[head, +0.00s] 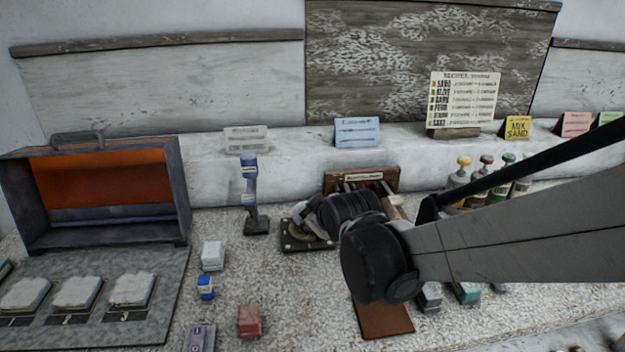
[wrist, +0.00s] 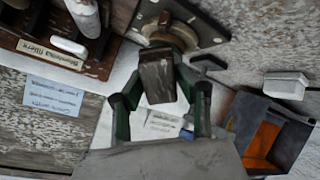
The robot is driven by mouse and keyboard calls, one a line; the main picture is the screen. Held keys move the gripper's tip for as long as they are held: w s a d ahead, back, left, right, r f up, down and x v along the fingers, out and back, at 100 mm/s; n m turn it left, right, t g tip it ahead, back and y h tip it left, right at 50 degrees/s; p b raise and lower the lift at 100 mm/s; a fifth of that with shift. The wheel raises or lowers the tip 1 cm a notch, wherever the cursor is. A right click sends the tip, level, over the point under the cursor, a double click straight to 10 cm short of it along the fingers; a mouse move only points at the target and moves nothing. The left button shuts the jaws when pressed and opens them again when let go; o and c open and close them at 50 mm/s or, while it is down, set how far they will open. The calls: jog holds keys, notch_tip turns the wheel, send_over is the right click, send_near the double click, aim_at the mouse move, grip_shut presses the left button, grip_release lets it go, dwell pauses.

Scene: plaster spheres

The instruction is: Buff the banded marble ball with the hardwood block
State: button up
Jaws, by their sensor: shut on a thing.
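My gripper (wrist: 158,66), with green fingers, is shut on the hardwood block (wrist: 157,82), a dark wooden piece, in the wrist view. The block's far end is close to a rounded brownish thing (wrist: 172,37), seemingly the banded marble ball, on a dark metal plate (wrist: 205,25). I cannot tell whether block and ball touch. In the head view the plate (head: 297,243) sits on the bench, with the ball (head: 306,233) mostly hidden behind my arm. My gripper and the block are hidden there too.
A brown rack (head: 362,178) stands behind the plate, a blue-topped stand (head: 252,195) to its left. An open orange-lined case (head: 100,190) is at far left. Small blocks, including a red one (head: 250,321), lie in front. Several knobbed bottles stand right, partly behind my arm.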

jog(key=shift+d+f, duration=0.2)
jog(key=shift+f, duration=0.1)
jog(key=shift+w+a+r+p, duration=0.3)
jog(key=shift+a+r, duration=0.3)
jog(key=shift+w+a+r+p, duration=0.25)
jog(key=shift+w+a+r, duration=0.05)
jog(key=shift+a+r, duration=0.3)
jog(key=shift+s+d+f+b, duration=0.35)
jog(key=shift+d+f+b, duration=0.1)
jog(key=shift+d+f, duration=0.2)
jog(key=shift+s+d+f+b, duration=0.3)
jog(key=shift+d+f+b, duration=0.1)
jog(key=shift+d+f, duration=0.2)
jog(key=shift+w+a+r+p, duration=0.35)
jog(key=shift+a+r+p, duration=0.05)
jog(key=shift+a+r, duration=0.25)
jog(key=shift+w+a+r+p, duration=0.3)
jog(key=shift+a+r+p, duration=0.05)
jog(key=shift+a+r, duration=0.3)
jog(key=shift+d, duration=0.1)
